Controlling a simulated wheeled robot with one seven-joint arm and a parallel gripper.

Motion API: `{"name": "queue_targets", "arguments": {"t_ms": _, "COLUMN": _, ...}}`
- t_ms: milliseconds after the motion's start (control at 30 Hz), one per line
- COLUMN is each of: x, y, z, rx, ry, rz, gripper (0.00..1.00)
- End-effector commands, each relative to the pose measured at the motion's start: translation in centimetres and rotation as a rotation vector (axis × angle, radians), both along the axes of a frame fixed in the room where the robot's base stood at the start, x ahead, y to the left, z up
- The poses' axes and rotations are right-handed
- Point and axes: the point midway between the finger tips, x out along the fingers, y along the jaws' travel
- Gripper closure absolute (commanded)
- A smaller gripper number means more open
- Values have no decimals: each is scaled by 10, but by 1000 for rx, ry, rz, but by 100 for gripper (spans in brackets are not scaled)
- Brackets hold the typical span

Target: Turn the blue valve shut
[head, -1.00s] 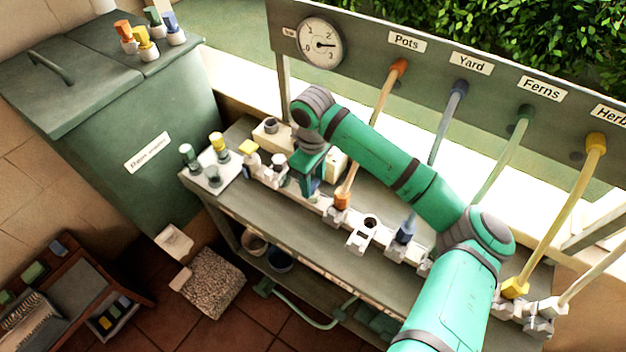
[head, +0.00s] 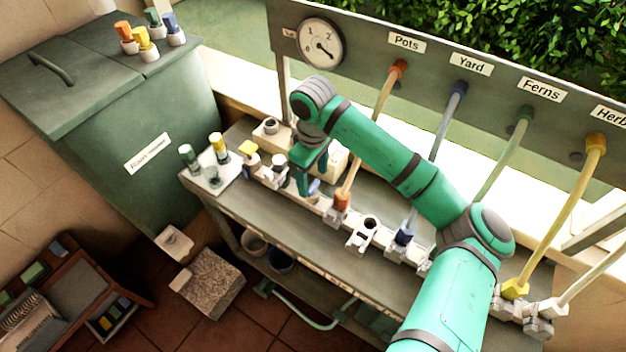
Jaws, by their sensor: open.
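The blue valve shows as a small blue handle (head: 314,187) on the white manifold, left of the orange hose connector (head: 342,201). It is mostly hidden by my gripper (head: 306,186). My gripper points down at the handle with its jaws open, one finger on the handle's left side. I cannot tell whether a finger touches it, nor the handle's exact angle. The pressure gauge (head: 320,42) on the panel has its needle pointing to the lower right.
Hoses run from the panel to the manifold, including one with a blue connector (head: 405,234). A tray (head: 229,180) of loose fittings stands at the bench's left end. A green bin (head: 150,130) stands beyond it. My arm spans the bench's right side.

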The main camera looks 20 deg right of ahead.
Motion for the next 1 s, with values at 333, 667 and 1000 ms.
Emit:
{"name": "queue_targets", "arguments": {"t_ms": 333, "x": 0, "y": 0, "z": 64, "rx": -1, "ry": -2, "rz": 1, "gripper": 38}}
{"name": "queue_targets", "arguments": {"t_ms": 667, "x": 0, "y": 0, "z": 86, "rx": 0, "ry": 0, "rz": 0, "gripper": 38}}
{"name": "queue_targets", "arguments": {"t_ms": 1000, "x": 0, "y": 0, "z": 86, "rx": 0, "ry": 0, "rz": 0, "gripper": 38}}
